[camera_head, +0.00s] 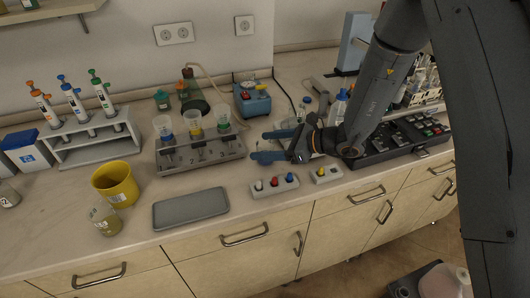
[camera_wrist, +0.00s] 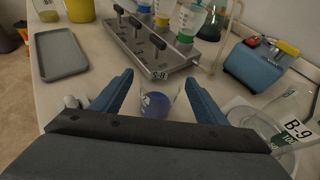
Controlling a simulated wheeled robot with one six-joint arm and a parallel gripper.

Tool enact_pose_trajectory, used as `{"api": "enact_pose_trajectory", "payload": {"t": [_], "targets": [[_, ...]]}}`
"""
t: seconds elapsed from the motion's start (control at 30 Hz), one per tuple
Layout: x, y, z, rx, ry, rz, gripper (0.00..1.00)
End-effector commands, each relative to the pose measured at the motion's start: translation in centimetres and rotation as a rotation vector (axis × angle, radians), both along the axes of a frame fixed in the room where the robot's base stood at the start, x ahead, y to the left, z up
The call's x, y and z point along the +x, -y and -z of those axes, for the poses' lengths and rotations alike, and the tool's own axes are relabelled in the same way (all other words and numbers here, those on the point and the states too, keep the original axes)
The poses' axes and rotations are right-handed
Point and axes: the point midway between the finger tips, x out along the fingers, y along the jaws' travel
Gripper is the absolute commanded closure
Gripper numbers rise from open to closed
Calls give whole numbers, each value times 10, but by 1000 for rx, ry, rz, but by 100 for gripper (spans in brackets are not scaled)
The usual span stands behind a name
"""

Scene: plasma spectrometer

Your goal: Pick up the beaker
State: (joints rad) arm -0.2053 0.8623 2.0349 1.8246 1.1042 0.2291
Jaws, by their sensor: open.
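In the wrist view a small clear beaker (camera_wrist: 156,104) with blue at its bottom stands between the two blue fingers of my gripper (camera_wrist: 159,78). The fingers are spread, with a gap visible on both sides of the beaker. A dark bar of my gripper hides its lower part. A second clear vessel (camera_wrist: 289,128) labelled B-9 is at the right. In the head view my gripper (camera_head: 267,145) is low over the counter, fingers pointing left. The beaker between them cannot be made out there. Another beaker (camera_head: 104,218) with yellowish contents stands at the front left.
A grey rack (camera_head: 201,153) with several cups stands just left of my gripper. A blue device (camera_head: 253,101) is behind it. Small button boxes (camera_head: 274,186) lie in front. A grey tray (camera_head: 190,208) and yellow cup (camera_head: 117,184) are further left. A black keypad panel (camera_head: 400,139) is right.

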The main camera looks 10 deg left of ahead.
Motion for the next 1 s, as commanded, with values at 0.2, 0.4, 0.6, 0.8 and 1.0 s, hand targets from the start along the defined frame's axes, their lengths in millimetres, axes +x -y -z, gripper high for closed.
{"api": "enact_pose_trajectory", "payload": {"t": [0.2, 0.4, 0.6, 0.8, 1.0], "targets": [[1, -3, 2, 0, 1, 2, 33], [1, -3, 2, 0, 0, 1, 55], [1, -3, 2, 0, 0, 1, 79], [1, -3, 1, 0, 1, 1, 80], [2, -3, -7, 0, 3, 0, 80]]}}
